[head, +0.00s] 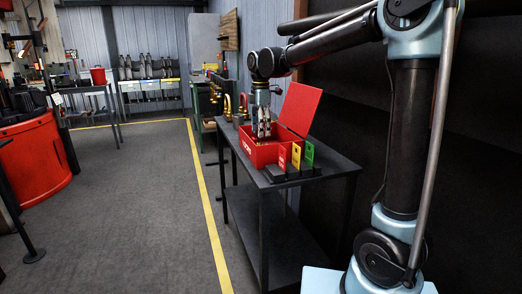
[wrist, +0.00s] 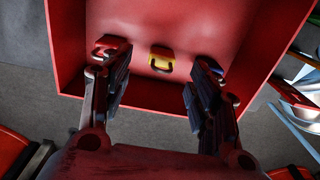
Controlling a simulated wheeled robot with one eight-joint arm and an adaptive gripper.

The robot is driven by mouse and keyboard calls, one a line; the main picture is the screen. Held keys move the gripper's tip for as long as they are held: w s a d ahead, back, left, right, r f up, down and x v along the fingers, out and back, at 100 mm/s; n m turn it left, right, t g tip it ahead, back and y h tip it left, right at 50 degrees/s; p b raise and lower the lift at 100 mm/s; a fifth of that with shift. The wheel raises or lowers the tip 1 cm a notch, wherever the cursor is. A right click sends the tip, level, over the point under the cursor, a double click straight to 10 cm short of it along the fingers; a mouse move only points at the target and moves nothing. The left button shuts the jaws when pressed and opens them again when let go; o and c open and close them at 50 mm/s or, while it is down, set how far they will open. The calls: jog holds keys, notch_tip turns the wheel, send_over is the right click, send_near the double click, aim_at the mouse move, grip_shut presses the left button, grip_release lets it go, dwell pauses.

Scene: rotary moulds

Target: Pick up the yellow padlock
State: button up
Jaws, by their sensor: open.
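The yellow padlock (wrist: 160,59) lies on the floor of the open red box in the wrist view, with its dark shackle pointing toward the camera. My gripper (wrist: 160,78) is open above the box, with one finger to each side of the yellow padlock and nothing between them. A red padlock (wrist: 112,46) lies by the left finger, partly hidden by it. Another padlock shows beyond the right finger, mostly hidden. In the head view my gripper (head: 263,134) points down into the red box (head: 262,156); the padlocks are too small to tell there.
The box's red lid (head: 300,107) stands open at its right side. The floor (head: 130,200) left of the table is clear.

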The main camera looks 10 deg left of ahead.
aim_at(260, 143)
jog(key=shift+s+a+f, duration=0.1)
jog(key=shift+s+f, duration=0.05)
jog(key=shift+f, duration=1.75)
jog(key=shift+s+a+f, duration=0.1)
jog(key=shift+f, duration=1.8)
jog(key=shift+d, duration=0.1)
jog(key=c, duration=1.2)
